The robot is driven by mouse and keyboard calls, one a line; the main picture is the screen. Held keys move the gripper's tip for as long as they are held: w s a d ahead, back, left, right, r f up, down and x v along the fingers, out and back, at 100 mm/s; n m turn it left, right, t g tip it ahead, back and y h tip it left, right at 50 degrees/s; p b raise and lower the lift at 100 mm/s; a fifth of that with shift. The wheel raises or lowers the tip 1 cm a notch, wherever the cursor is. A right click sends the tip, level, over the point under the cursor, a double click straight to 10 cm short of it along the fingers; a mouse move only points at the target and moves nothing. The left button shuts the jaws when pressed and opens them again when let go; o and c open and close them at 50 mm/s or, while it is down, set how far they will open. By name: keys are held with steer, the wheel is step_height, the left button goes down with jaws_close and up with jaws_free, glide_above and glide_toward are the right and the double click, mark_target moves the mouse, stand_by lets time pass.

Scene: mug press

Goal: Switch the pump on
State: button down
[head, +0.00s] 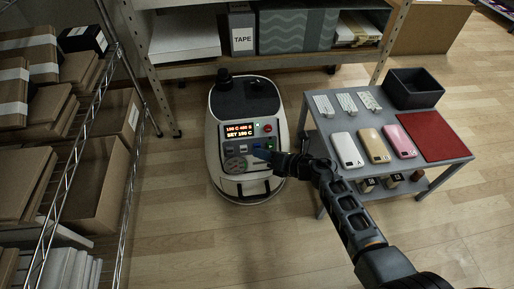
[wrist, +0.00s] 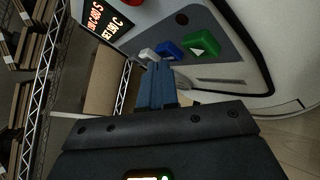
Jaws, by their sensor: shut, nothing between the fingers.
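The white press machine (head: 218,165) stands on the floor, with a lit orange display (head: 239,130) on its front panel. In the wrist view the panel carries a white button (wrist: 148,54), a blue button (wrist: 168,48) and a green button (wrist: 201,44) with a pale triangle. No pump label is readable. My gripper (head: 262,154) is at the right part of the panel. In the wrist view its blue fingers (wrist: 157,68) are shut and empty, with the tips just below the white and blue buttons. I cannot tell whether they touch the panel.
A wire rack with boxes (head: 103,130) stands at the left. A shelf (head: 270,61) is behind the machine.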

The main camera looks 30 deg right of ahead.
steer(key=shift+w, duration=0.15)
stand_by(0.4)
steer(key=shift+s+a+r+p, duration=0.1)
steer(key=shift+s+a+p, duration=0.05)
steer(key=shift+s+p, duration=0.25)
steer(key=shift+s+a+r+p, duration=0.1)
steer(key=shift+s+p, duration=0.15)
steer(key=shift+s, duration=0.2)
steer(key=shift+s, duration=0.1)
steer(key=shift+s+a+r+p, duration=0.3)
steer(key=shift+s+p, duration=0.3)
steer(key=shift+s, duration=0.3)
steer(key=shift+s+a+r+p, duration=0.15)
steer(key=shift+s+a+p, duration=0.15)
steer(key=shift+s+p, duration=0.45)
steer(key=shift+s+a+r+p, duration=0.3)
steer(key=shift+s+p, duration=0.15)
steer(key=shift+s, duration=0.6)
